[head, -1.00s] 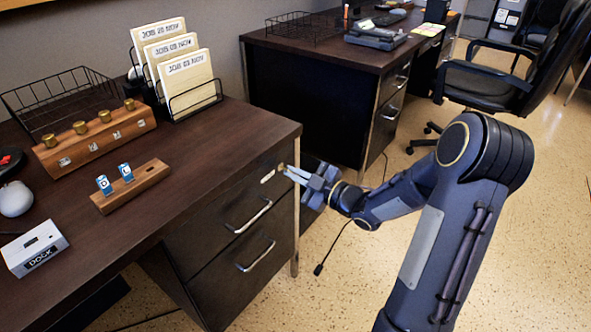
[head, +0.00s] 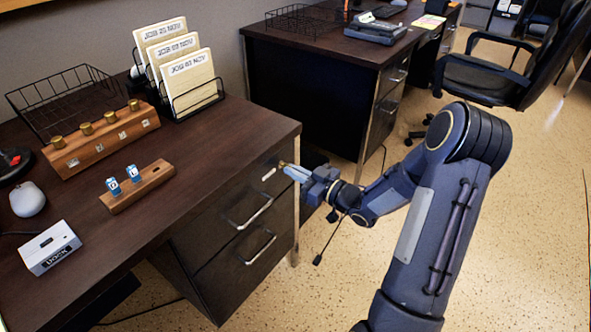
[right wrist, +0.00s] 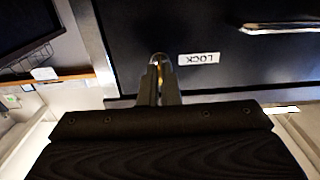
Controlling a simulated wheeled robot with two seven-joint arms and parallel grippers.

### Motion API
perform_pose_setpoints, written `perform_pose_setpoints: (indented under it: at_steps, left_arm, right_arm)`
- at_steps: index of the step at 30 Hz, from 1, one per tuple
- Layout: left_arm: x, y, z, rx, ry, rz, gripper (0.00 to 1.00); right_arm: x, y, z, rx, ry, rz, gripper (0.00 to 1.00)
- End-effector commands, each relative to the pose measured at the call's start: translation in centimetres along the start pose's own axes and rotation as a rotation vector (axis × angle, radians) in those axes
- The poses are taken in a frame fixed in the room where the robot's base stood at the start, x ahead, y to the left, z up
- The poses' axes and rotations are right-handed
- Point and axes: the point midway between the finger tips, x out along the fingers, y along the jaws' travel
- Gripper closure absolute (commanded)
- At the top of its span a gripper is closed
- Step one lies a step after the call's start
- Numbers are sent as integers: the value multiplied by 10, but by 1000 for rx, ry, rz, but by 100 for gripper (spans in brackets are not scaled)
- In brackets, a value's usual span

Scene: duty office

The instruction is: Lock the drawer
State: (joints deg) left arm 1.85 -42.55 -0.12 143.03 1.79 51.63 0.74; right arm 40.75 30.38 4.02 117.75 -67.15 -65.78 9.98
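The desk drawer (head: 222,208) is dark, with a bar handle, and its front looks flush with the desk. A small white label reading LOCK (right wrist: 198,59) is on its front, near the upper right corner in the head view. Beside the label is a small brass piece (right wrist: 158,58) that looks like a key at the lock. My right gripper (head: 287,169) is at this corner. Its fingers are close together around the brass piece, hiding most of it. My left gripper is not in view.
On the desktop are a wooden block with brass knobs (head: 103,138), a rack with blue tags (head: 138,187), a white dock (head: 48,247), a mouse (head: 27,199) and a file holder (head: 197,97). A lower drawer (head: 238,272) is below. Open floor lies to the right.

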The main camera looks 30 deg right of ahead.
Motion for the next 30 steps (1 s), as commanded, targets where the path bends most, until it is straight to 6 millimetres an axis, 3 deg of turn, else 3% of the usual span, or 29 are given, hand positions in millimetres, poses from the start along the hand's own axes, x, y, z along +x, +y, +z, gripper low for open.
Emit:
perform_pose_setpoints:
  at_steps: [14,20,30]
  left_arm:
    - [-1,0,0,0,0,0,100]
    - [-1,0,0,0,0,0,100]
    - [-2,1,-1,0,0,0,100]
  right_arm:
    - [0,0,1,17,-2,0,100]
    - [0,0,1,15,-1,0,75]
    - [-5,1,0,14,-1,2,75]
